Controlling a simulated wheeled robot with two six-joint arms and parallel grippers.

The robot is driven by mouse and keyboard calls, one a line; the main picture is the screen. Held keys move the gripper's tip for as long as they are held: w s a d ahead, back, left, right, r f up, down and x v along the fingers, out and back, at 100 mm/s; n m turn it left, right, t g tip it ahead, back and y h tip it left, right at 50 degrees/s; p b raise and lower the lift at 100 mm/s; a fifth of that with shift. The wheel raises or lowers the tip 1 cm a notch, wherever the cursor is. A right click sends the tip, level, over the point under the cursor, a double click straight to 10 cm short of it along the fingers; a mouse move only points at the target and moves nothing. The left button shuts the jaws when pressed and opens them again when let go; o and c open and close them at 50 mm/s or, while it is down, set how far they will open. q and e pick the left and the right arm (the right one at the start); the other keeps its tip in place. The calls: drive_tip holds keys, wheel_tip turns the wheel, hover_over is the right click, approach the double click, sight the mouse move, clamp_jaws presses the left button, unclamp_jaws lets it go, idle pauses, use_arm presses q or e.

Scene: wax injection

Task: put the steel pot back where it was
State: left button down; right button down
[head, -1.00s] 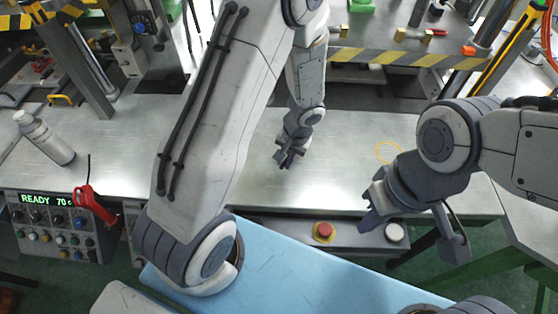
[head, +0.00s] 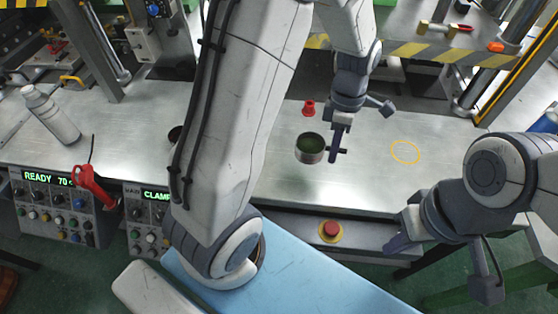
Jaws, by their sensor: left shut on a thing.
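The steel pot (head: 310,157), with green stuff inside, is upright over the front middle of the bench. My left gripper (head: 338,151) points down at its right side and is shut on its short handle. I cannot tell whether the pot touches the bench or hangs just above it. A thin yellow ring (head: 405,152) marks the bench to the right of the pot; nothing stands in it. My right gripper (head: 398,240) is at the bench's front right edge, apart from the pot; its finger opening is not clear.
A small red object (head: 309,108) stands behind the pot. A grey bottle (head: 50,114) is at the far left, with a red-handled tool (head: 94,187) at the panel. A red button (head: 331,230) sits on the front edge. The bench between pot and ring is clear.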

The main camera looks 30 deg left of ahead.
use_arm(q)
drive_tip(key=shift+s+d+r+n, duration=0.1)
drive_tip(key=shift+d+r+n, duration=0.2)
drive_tip(key=shift+n, duration=0.5)
drive_tip(key=p, duration=0.2)
hover_over(297, 161)
drive_tip(key=f, duration=0.6)
drive_tip(key=shift+w+a+f, duration=0.15)
drive_tip(key=shift+w+f, duration=0.15)
drive_tip(key=shift+f, duration=0.05)
wheel_tip(297, 161, down, 3)
drive_tip(key=shift+f, duration=0.55)
drive_tip(key=shift+f, duration=0.1)
drive_tip(key=c, duration=0.9)
unclamp_jaws()
